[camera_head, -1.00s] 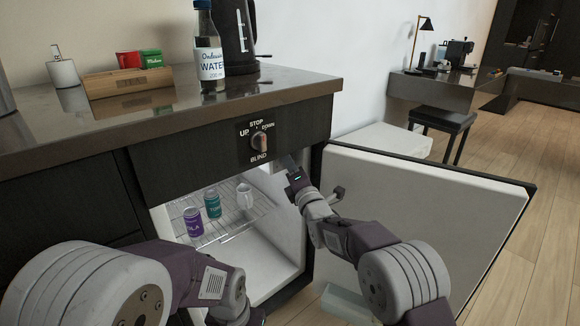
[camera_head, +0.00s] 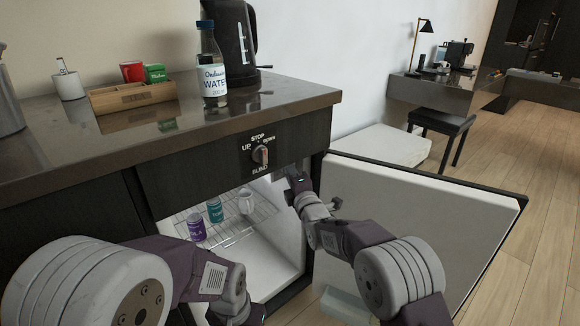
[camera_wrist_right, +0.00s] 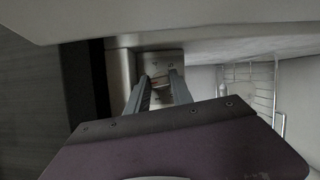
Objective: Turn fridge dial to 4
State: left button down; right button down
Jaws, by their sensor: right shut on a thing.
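The small fridge (camera_head: 262,258) under the counter is open. Its dial (camera_wrist_right: 160,80) sits on a light plate (camera_wrist_right: 161,62) with small marks, near the top of the fridge's inside right wall. My right gripper (camera_head: 291,172) reaches into the upper right of the opening. In the right wrist view its two fingers (camera_wrist_right: 159,92) are shut on the dial, one on each side. The number the dial points to is too small to read. My left arm is at the lower left of the head view, with its fingers out of the frame.
The open fridge door (camera_head: 420,210) stands to the right of my right arm. Cans (camera_head: 197,228) and a white mug (camera_head: 246,201) stand on the wire shelf. A separate blind knob (camera_head: 261,155) is on the panel above. A water bottle (camera_head: 212,80) and kettle (camera_head: 236,40) stand on the counter.

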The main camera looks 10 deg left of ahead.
jog(key=shift+r+m+g+h+p, duration=0.1)
jog(key=shift+m+g+h+p, duration=0.4)
jog(key=shift+m+p, duration=1.3)
jog(key=c, duration=1.4)
grip_release()
jog(key=shift+p, duration=0.3)
